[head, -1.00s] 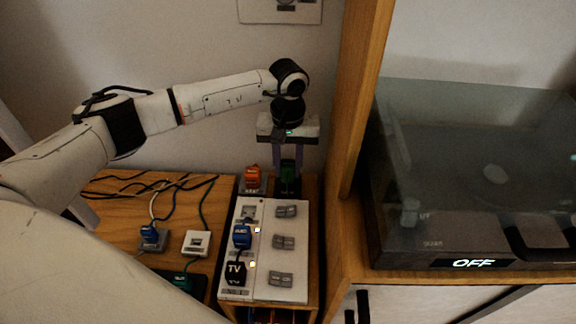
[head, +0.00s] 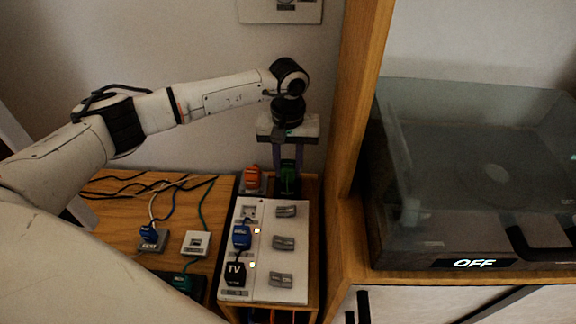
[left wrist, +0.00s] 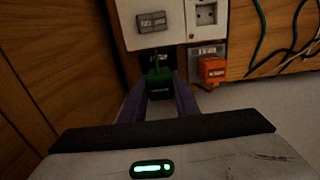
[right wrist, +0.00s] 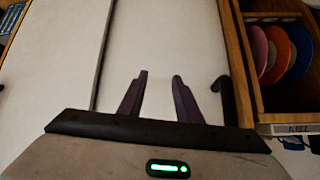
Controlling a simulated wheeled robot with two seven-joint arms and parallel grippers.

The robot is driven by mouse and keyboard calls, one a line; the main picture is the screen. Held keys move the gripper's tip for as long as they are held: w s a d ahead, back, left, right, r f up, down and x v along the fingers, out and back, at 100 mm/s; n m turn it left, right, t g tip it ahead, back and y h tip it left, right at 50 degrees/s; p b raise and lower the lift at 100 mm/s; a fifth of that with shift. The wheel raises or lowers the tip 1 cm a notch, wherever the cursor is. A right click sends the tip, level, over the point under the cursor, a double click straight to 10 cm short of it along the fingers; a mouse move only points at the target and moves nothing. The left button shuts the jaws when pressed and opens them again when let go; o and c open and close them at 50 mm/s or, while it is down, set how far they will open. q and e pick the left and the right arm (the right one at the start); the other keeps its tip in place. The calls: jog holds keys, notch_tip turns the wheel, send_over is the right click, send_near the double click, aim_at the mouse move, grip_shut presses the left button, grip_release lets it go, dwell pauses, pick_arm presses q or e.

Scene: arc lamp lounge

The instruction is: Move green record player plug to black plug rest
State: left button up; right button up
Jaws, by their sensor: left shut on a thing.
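The green plug (head: 288,176) is upright between the fingers of my left gripper (head: 288,164), behind the white power strip. In the left wrist view, my left gripper (left wrist: 161,82) is shut on the green plug (left wrist: 159,70). The black plug rest (left wrist: 161,95) shows as a dark block right at the plug's base; whether the plug is fully seated in it cannot be told. My right gripper (right wrist: 150,88) is open and empty in the right wrist view, over a pale surface. It is not in the head view.
The white power strip (head: 262,285) holds a blue plug (head: 241,237) and a black TV plug (head: 235,272). An orange plug (head: 253,178) stands just left of my left gripper. Another green plug (head: 182,282) is at lower left. A wooden upright (head: 357,100) stands close right.

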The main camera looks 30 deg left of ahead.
aim_at(288, 175)
pick_arm(q)
jog(key=shift+f+b, duration=0.35)
dwell(0.3)
jog(key=shift+f+b, duration=1.05)
jog(key=shift+f, duration=0.2)
jog(key=o, duration=1.2)
jog(key=shift+w+r, duration=0.1)
jog(key=shift+r, duration=0.3)
notch_tip(288, 175, up, 9)
jog(key=shift+f+p, duration=0.1)
jog(key=shift+p, duration=0.45)
jog(key=shift+r, duration=0.35)
